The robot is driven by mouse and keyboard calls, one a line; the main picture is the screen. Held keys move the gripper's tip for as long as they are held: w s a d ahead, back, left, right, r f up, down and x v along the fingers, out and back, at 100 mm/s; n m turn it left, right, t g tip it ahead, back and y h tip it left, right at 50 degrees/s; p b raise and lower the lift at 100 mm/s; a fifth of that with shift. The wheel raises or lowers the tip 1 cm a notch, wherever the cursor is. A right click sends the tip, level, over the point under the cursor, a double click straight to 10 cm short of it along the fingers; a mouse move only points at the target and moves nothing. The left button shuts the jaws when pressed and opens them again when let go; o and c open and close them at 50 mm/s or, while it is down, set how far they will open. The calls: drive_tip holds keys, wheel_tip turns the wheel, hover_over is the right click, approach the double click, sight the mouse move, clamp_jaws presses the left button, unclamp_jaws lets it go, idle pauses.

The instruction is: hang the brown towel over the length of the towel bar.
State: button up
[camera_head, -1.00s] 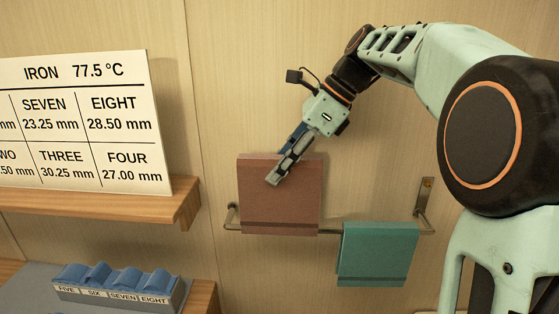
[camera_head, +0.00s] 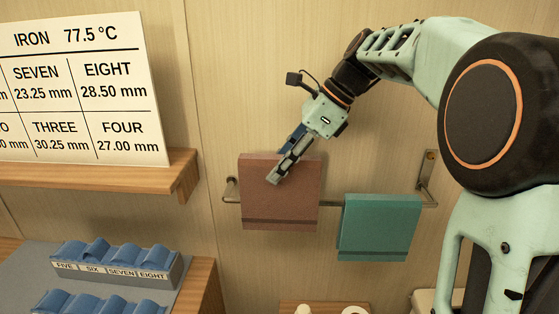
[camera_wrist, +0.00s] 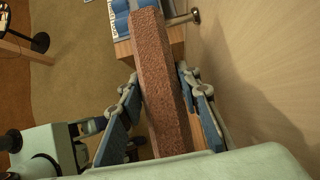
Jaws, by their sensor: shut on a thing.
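The brown towel (camera_head: 290,200) is a folded reddish-brown slab with a darker band near its lower edge. My gripper (camera_head: 274,180) is shut on its upper part; in the wrist view the brown towel (camera_wrist: 163,90) stands edge-on between the two fingers. The towel bar (camera_head: 331,203) runs along the wall. The brown towel overlaps the bar's left part in the head view, with its top above the bar and its bottom below. The bar is hidden there, so I cannot tell whether the towel is around it or in front of it.
A teal towel (camera_head: 378,228) hangs on the bar's right part, with a small gap beside the brown towel. A wooden shelf (camera_head: 120,178) with a sign (camera_head: 82,90) is at left.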

sight(280, 200)
drive_tip(key=shift+f+b, duration=2)
drive_tip(key=shift+f, duration=2.5)
drive_tip(key=o, duration=0.9)
drive_tip(key=shift+o, duration=0.2)
